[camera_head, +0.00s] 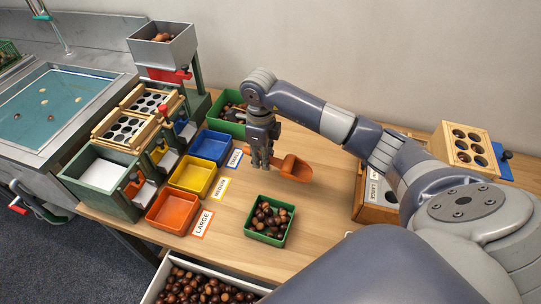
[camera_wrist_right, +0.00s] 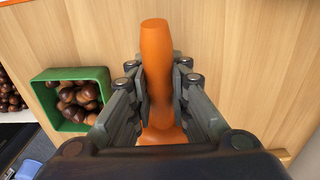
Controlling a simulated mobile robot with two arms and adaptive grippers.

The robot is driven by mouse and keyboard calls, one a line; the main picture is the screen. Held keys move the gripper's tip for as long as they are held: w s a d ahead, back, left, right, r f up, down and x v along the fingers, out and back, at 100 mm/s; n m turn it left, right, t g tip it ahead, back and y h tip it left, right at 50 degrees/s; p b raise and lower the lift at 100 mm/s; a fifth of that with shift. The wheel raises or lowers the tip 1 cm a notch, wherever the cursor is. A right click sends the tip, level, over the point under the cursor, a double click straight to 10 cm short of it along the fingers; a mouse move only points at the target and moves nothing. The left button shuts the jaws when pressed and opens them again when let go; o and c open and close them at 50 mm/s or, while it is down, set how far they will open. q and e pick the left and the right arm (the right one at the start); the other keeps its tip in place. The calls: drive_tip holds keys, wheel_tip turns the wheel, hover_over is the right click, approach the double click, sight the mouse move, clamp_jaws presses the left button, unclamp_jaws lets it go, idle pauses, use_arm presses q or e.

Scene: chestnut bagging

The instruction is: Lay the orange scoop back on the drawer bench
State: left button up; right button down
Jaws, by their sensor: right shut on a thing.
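The orange scoop (camera_head: 294,168) is in my right gripper (camera_head: 261,163), over the wooden drawer bench (camera_head: 238,245). In the head view its bowl points to the right of the fingers. In the right wrist view the fingers (camera_wrist_right: 158,95) close around the orange handle (camera_wrist_right: 156,50), and the bench top fills the background. I cannot tell whether the scoop touches the bench. My left gripper is not in view.
A green tray of chestnuts (camera_head: 249,231) stands in front of the scoop. Red, yellow and blue trays (camera_head: 168,226) with size labels stand left. A green bin (camera_head: 214,124) is behind the gripper. An open drawer of chestnuts (camera_head: 156,285) juts out at the front.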

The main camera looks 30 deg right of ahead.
sight(263, 178)
drive_tip(key=shift+f, duration=2.9)
drive_tip(key=shift+f, duration=0.15)
drive_tip(key=c, duration=1.5)
unclamp_jaws()
wheel_tip(263, 178, up, 12)
drive_tip(key=shift+w+a+r+b, duration=0.1)
drive_tip(key=shift+r+b, duration=0.1)
drive_tip(key=shift+b, duration=0.25)
drive_tip(key=shift+f, duration=0.1)
